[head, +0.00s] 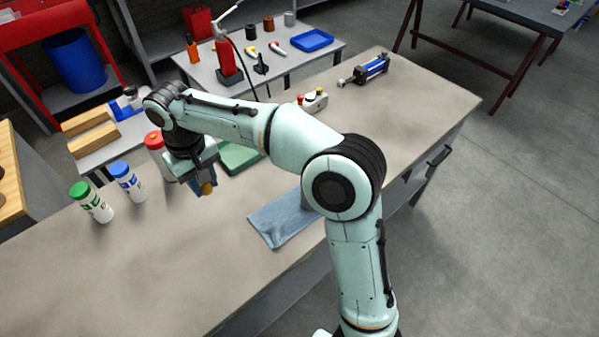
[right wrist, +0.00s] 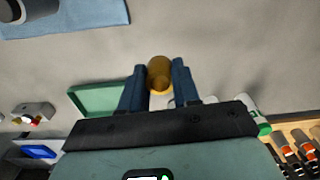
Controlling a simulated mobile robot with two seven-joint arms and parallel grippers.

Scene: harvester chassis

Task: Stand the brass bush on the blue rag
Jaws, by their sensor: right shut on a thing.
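The brass bush (head: 207,188) is between the fingertips of my right gripper (head: 203,185), left of the rag. In the right wrist view the brass bush (right wrist: 160,72) sits between the two dark blue fingers of my right gripper (right wrist: 160,78), which is shut on it. How high it is above the bench is hard to tell. The blue rag (head: 275,225) lies flat on the bench, partly hidden by my right arm. It also shows at the top left of the right wrist view (right wrist: 95,16). My left gripper is not in view.
A grey, dark-topped thing (right wrist: 30,8) is over the rag's corner. A green tray (head: 240,160) lies behind the gripper. Green-capped (head: 92,203), blue-capped (head: 128,182) and red-capped (head: 156,150) containers stand on the left. The bench front (head: 180,270) is clear.

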